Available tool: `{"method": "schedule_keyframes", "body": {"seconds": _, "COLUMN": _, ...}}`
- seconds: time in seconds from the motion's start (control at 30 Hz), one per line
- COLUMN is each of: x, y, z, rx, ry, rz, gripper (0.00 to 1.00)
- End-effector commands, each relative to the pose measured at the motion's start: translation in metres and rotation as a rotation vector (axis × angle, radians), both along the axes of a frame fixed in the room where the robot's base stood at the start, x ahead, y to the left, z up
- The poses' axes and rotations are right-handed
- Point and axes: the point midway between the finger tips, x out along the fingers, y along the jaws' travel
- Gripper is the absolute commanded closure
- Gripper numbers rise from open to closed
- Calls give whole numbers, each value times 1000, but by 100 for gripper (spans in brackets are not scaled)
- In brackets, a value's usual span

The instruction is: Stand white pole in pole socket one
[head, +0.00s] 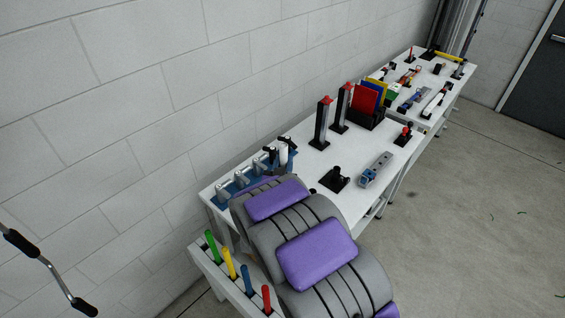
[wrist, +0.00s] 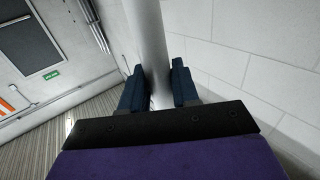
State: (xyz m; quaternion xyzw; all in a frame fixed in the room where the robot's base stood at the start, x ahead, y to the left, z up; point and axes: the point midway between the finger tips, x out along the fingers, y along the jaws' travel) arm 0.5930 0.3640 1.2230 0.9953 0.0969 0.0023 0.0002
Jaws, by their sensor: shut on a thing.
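In the wrist view, my gripper (wrist: 158,88) has its two blue fingers shut on a smooth white pole (wrist: 149,35). The pole runs from between the fingers up out of the top of the picture; its ends are not visible. In the head view, my purple-padded arm reaches over the near end of the white table, and a pale upright piece (head: 284,157) shows just beyond it; I cannot tell whether that is the pole. A black square base with a short round upright (head: 335,179) stands on the table, right of my arm; I cannot tell whether it is pole socket one.
The near table (head: 307,155) also bears a blue rack with grey tools (head: 240,181), two red-topped posts (head: 322,123), a file holder (head: 367,106) and a blue-grey device (head: 375,169). Coloured sticks (head: 229,263) stand at lower left. A wall runs behind; floor at right is open.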

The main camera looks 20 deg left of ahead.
Motion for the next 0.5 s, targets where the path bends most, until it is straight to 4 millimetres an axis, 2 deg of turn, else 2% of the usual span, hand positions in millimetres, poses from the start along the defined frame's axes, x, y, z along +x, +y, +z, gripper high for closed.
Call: {"method": "schedule_keyframes", "body": {"seconds": 0.5, "x": 0, "y": 0, "z": -20, "rx": 0, "ry": 0, "rz": 0, "gripper": 100}}
